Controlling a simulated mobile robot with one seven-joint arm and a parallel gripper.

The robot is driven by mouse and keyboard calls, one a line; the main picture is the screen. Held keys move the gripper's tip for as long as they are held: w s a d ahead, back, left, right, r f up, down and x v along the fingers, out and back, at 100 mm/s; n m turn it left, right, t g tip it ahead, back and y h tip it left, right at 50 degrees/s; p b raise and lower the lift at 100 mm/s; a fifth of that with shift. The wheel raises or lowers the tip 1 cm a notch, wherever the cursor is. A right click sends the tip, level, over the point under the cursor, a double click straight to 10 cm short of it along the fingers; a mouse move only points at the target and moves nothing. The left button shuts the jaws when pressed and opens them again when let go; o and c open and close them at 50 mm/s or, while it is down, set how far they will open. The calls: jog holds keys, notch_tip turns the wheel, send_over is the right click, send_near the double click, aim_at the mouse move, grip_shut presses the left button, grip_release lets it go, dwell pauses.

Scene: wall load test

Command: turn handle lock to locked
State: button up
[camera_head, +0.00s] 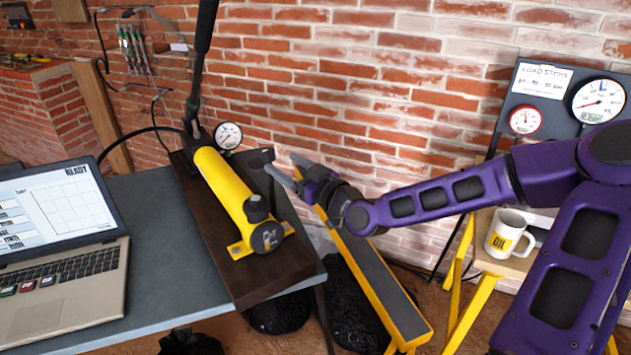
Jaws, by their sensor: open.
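A yellow hand pump (222,185) lies on a dark wooden board (262,285) on the table. Its long black handle (203,40) stands nearly upright at the pump's far end. A black knob (257,207) sits on the near end. A small dark grey fitting (261,158) shows right of the pump. I cannot tell for certain which part is the handle lock or how it is set. My gripper (286,168) is open and empty, just right of the grey fitting, with its fingers pointing left. I cannot tell whether a finger touches the fitting.
An open laptop (65,230) stands left on the grey table (150,215). A round gauge (228,135) is behind the pump. A yellow-edged beam (375,275) slants beneath my arm. A mug (507,234) and gauge panel (550,110) are at right. A brick wall closes the back.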

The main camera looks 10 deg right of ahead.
jog(key=p+v, duration=0.1)
jog(key=v, duration=0.9)
jog(key=shift+s, duration=0.15)
jog(key=shift+f, duration=0.15)
